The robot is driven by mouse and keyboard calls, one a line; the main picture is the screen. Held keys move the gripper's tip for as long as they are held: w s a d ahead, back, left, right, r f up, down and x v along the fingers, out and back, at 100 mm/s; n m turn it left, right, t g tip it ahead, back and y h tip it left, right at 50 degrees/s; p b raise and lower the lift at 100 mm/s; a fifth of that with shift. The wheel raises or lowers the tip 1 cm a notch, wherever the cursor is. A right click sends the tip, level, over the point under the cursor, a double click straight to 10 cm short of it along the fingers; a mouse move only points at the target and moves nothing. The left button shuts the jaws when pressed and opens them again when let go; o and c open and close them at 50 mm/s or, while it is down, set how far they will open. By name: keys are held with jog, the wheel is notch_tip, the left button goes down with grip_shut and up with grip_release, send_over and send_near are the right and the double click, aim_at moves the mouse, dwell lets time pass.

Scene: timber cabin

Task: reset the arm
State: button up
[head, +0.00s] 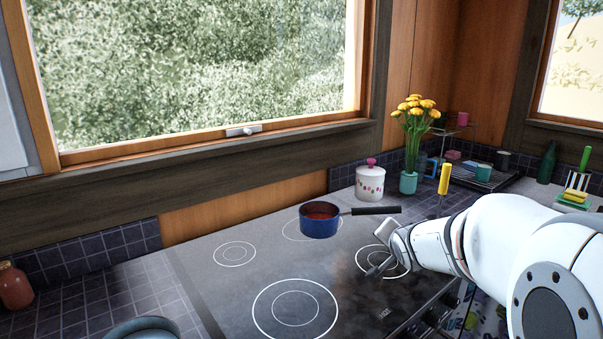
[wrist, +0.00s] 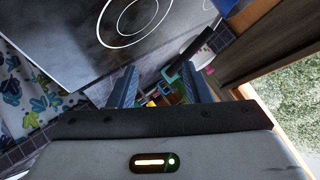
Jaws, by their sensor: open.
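My gripper (head: 376,262) is at the end of my white arm, over the right side of the black cooktop in the head view. In the wrist view its two fingers (wrist: 160,90) stand apart with nothing held between them. A blue saucepan (head: 319,222) with red contents and a black handle sits on the back of the cooktop (head: 215,285), behind and left of my gripper. My arm hides part of the counter at the right.
A white jar (head: 370,184) with a pink knob and a teal vase of yellow flowers (head: 409,182) stand behind the cooktop. A yellow-handled utensil (head: 444,180) stands near my arm. A reddish bottle (head: 15,287) is at the far left. The front left cooktop is clear.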

jog(key=s+a+n+g+p, duration=0.2)
jog(key=s+n+g, duration=0.1)
jog(key=s, duration=0.6)
jog(key=s+a+n+g+y+p, duration=0.1)
jog(key=s+a+n+g, duration=0.1)
jog(key=s, duration=0.7)
jog(key=s+a+n+g+p, duration=0.2)
jog(key=s+a+n+g, duration=0.1)
jog(key=s, duration=0.7)
jog(key=shift+n+g+p, duration=0.3)
jog(key=shift+n+g, duration=0.1)
jog(key=shift+n, duration=0.3)
jog(key=shift+r, duration=0.1)
